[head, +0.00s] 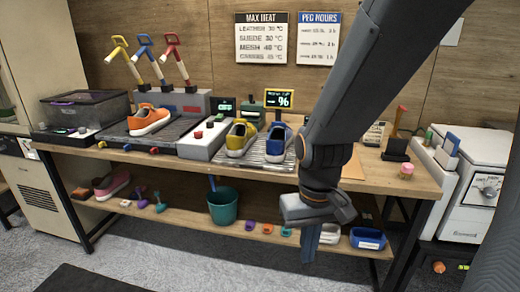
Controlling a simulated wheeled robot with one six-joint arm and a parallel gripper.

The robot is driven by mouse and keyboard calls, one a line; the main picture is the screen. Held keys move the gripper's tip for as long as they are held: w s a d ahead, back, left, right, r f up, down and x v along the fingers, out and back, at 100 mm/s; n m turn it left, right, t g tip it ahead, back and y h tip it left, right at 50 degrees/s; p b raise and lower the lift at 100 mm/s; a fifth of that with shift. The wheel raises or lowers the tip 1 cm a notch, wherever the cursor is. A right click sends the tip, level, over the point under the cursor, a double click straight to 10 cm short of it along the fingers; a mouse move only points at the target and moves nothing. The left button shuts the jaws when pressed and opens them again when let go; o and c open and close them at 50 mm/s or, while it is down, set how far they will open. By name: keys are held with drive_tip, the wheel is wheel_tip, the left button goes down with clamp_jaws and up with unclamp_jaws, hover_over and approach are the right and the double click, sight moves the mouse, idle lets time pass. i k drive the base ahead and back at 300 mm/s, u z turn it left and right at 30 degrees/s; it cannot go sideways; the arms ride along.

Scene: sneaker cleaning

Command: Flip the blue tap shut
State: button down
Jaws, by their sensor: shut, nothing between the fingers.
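The blue tap (145,46) stands at the back left of the bench, between a yellow tap (119,47) and a red tap (172,44). Its blue handle is at the top, and a pale pipe slants down to the right from it. I cannot tell from this view whether it is running. My gripper (309,246) is shut and empty. It points down in front of the bench's front edge, well to the right of and nearer than the blue tap.
An orange sneaker (149,120) sits on a dark tray below the taps. A yellow shoe (241,137) and a blue shoe (278,142) stand on a wire rack. A lidded dark box (86,108) is at left. The lower shelf holds a green bucket (223,207).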

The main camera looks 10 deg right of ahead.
sight(210, 177)
drive_tip(key=k, duration=1.35)
drive_tip(key=z, duration=0.4)
drive_tip(key=i, duration=0.5)
drive_tip(key=z, duration=0.5)
drive_tip(key=i, duration=1.2)
drive_tip(key=u, duration=1.05)
drive_tip(key=i, duration=0.3)
drive_tip(key=u, duration=0.3)
